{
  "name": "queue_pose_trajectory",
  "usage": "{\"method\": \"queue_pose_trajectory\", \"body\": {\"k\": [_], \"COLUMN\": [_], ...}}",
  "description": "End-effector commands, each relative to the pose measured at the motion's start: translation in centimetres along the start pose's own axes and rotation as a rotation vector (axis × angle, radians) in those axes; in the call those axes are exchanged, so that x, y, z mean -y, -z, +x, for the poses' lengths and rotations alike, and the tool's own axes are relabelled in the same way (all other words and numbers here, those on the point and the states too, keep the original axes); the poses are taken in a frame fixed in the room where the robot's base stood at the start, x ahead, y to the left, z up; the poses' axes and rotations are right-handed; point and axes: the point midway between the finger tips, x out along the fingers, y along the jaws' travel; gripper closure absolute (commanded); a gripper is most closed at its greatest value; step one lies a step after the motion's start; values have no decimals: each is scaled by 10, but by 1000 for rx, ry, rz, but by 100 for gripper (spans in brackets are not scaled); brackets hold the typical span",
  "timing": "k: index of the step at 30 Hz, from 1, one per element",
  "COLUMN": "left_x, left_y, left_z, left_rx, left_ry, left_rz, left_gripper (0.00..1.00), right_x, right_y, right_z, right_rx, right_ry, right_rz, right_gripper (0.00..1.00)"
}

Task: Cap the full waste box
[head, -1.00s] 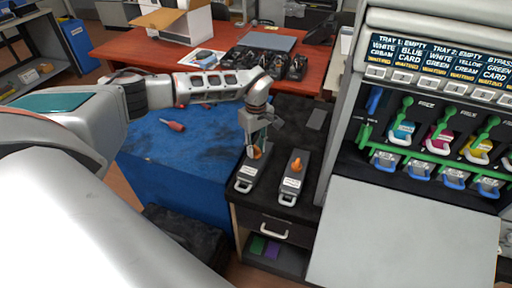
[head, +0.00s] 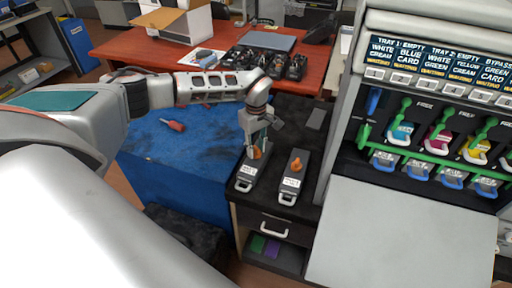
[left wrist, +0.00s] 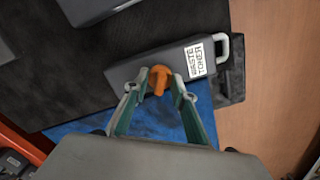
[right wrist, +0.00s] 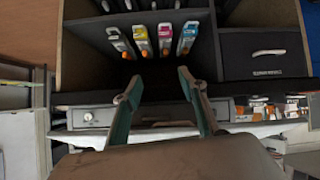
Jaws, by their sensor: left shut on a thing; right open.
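Two dark grey waste boxes with white labels and handles lie side by side on the black cabinet top. My left gripper (head: 256,148) is over the left waste box (head: 248,172), pointing down, shut on an orange cap (left wrist: 159,78). In the left wrist view the cap sits between the fingertips, against the labelled box (left wrist: 140,68); I cannot tell whether it is fully seated. The right waste box (head: 291,183) has an orange cap (head: 297,164) standing on it. My right gripper (right wrist: 158,95) is open and empty in the right wrist view, out of the head view.
The printer (head: 410,230) with its coloured toner bays and green levers stands close on the right. A blue table (head: 175,150) with a red screwdriver (head: 173,125) is at the left. A red table (head: 150,50) with dark units is behind.

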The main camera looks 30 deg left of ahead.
Motion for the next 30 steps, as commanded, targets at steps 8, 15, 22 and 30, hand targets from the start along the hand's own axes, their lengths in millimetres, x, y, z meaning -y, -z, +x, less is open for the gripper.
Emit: {"method": "queue_pose_trajectory", "body": {"k": [8, 15, 22, 30], "left_x": [0, 0, 0, 0], "left_y": [0, 0, 0, 0], "left_z": [0, 0, 0, 0], "left_rx": [0, 0, 0, 0], "left_ry": [-1, -1, -1, -1], "left_rz": [0, 1, 1, 1], "left_gripper": [83, 64, 55, 38], "right_x": [0, 0, 0, 0], "right_y": [1, 0, 0, 0], "right_z": [0, 0, 0, 0], "right_rx": [0, 2, 2, 2], "right_ry": [0, 0, 0, 0], "right_rz": [0, 0, 0, 0], "right_gripper": [58, 58, 58, 58]}}
